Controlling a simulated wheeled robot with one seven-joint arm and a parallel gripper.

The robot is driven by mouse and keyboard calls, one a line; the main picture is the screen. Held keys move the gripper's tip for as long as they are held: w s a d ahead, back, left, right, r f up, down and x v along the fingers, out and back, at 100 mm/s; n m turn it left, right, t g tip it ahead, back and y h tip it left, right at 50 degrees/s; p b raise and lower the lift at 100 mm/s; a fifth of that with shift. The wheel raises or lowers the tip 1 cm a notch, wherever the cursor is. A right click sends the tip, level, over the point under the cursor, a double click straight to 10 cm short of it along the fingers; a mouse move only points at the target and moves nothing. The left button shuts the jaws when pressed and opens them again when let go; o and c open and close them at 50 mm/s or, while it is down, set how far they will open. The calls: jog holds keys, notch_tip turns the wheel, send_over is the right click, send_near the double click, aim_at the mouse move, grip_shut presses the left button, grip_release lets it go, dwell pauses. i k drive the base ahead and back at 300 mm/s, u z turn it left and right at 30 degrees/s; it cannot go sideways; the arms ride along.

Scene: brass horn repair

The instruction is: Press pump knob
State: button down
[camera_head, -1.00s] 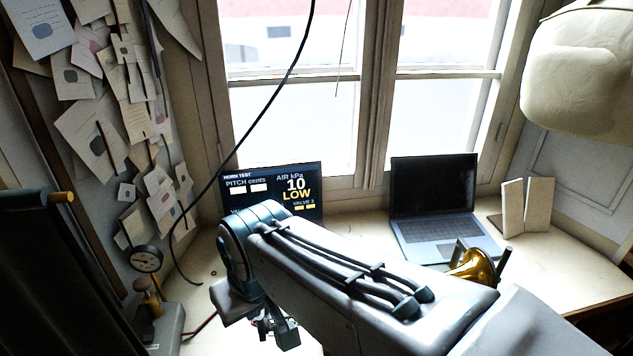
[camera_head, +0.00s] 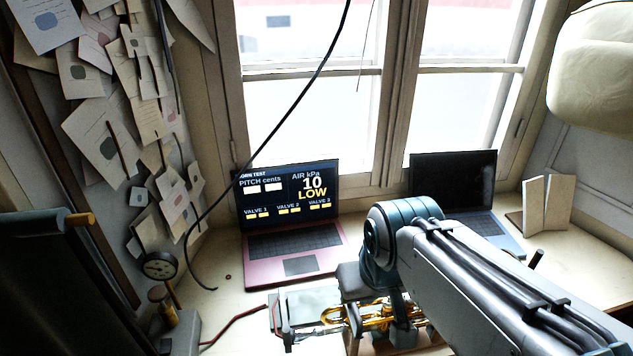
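The pump (camera_head: 180,335) stands at the lower left of the bench, partly cut off by the bottom edge. My gripper (camera_head: 402,334) is low in the picture, right of centre, well to the right of the pump and apart from the knob. It is partly hidden by my arm, and its fingers are not clear. A brass horn (camera_head: 345,315) lies beside and behind it; I cannot tell if they touch. A laptop screen (camera_head: 290,190) reads "AIR kPa 10 LOW".
A red hose (camera_head: 235,322) runs right from the pump. A black cable (camera_head: 268,135) hangs down in front of the window. A dark laptop (camera_head: 453,182) and upright boards (camera_head: 546,203) stand at the right. Bare bench (camera_head: 220,290) shows between pump and pink laptop.

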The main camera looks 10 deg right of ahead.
aim_at(156, 295)
jog(key=u, duration=1.8)
jog(key=k, duration=0.95)
jog(key=z, duration=0.35)
jog(key=i, duration=1)
jog(key=u, duration=0.05)
